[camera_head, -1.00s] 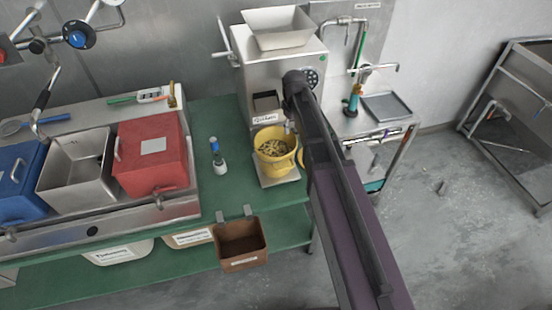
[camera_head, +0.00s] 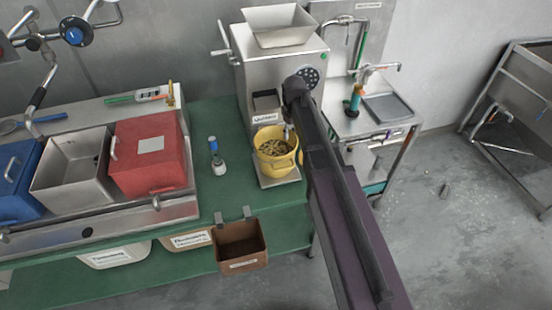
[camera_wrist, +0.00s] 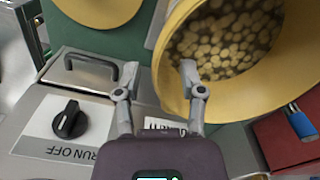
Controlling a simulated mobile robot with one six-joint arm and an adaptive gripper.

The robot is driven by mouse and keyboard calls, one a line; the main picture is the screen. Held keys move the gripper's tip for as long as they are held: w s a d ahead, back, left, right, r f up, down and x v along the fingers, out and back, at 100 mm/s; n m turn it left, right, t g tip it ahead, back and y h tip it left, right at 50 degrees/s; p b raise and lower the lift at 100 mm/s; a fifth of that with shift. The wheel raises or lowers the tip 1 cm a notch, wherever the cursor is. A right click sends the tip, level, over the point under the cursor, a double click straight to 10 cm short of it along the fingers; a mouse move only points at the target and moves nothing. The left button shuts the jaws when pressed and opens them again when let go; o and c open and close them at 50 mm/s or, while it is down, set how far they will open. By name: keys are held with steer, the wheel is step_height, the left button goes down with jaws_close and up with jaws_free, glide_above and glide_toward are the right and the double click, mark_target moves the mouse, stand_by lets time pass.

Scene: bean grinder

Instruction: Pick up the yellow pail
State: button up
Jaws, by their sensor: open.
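The yellow pail (camera_head: 277,160) stands upright on a small plate in front of the grinder, filled with pale beans. In the wrist view the yellow pail (camera_wrist: 290,68) fills the upper right with its mouth facing me. My gripper (camera_wrist: 159,66) is open. In the picture its right finger overlaps the pail's mouth and its left finger lies outside the rim, with the pail's near edge between them. Contact cannot be told. In the head view my gripper (camera_head: 288,131) is at the pail's right rear rim, partly hidden by my arm.
The metal grinder (camera_head: 280,75) stands behind the pail. A small bottle (camera_head: 216,157) stands left of it, near a red box (camera_head: 149,152). A brown bin (camera_head: 241,246) hangs at the bench's front edge. A metal side table (camera_head: 350,124) stands at right.

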steer(key=shift+f+b, duration=0.95)
steer(key=shift+f, duration=0.35)
jaws_close()
